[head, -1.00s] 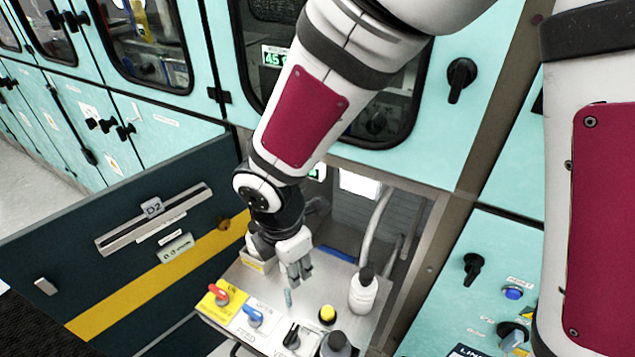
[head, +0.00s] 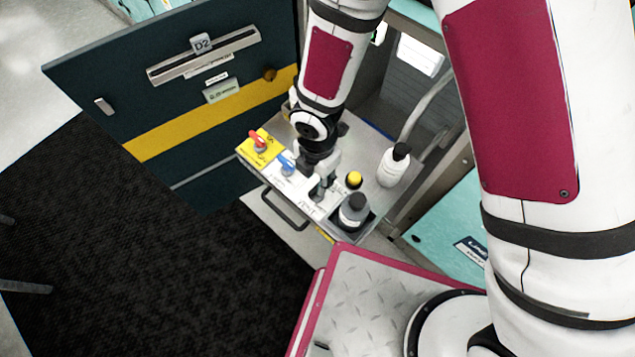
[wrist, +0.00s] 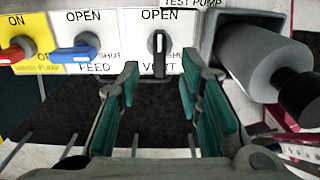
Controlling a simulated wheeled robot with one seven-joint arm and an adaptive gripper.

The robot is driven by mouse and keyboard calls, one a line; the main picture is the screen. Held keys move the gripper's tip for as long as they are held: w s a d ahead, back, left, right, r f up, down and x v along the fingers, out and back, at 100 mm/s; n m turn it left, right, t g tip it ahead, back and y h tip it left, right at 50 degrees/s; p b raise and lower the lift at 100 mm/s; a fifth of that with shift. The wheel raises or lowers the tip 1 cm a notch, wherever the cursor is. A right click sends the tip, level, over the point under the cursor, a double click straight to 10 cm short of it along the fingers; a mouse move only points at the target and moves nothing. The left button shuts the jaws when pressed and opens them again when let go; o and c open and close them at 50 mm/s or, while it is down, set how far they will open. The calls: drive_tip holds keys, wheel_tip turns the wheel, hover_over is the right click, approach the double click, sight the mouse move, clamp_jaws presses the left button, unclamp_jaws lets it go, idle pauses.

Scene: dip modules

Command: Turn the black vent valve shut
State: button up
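The black vent valve (wrist: 159,52) sits on its white label plate at the top middle of the wrist view. Its handle stands upright in the picture, with the white mark at the end by the word OPEN. My gripper (wrist: 160,82) is open, its two teal-padded fingers to the left and right of the handle's line. Whether they touch it I cannot tell. In the head view my gripper (head: 321,190) is down at the valve panel and hides most of the black valve.
A blue feed valve (wrist: 75,53) and a red valve (wrist: 14,51) are to the left. A grey bottle (wrist: 262,62) stands close on the right; it also shows in the head view (head: 353,209). A yellow button (head: 354,179) and a white bottle (head: 394,166) are behind.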

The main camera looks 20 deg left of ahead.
drive_tip(key=shift+f, duration=2.45)
drive_tip(key=shift+c, duration=0.3)
clamp_jaws()
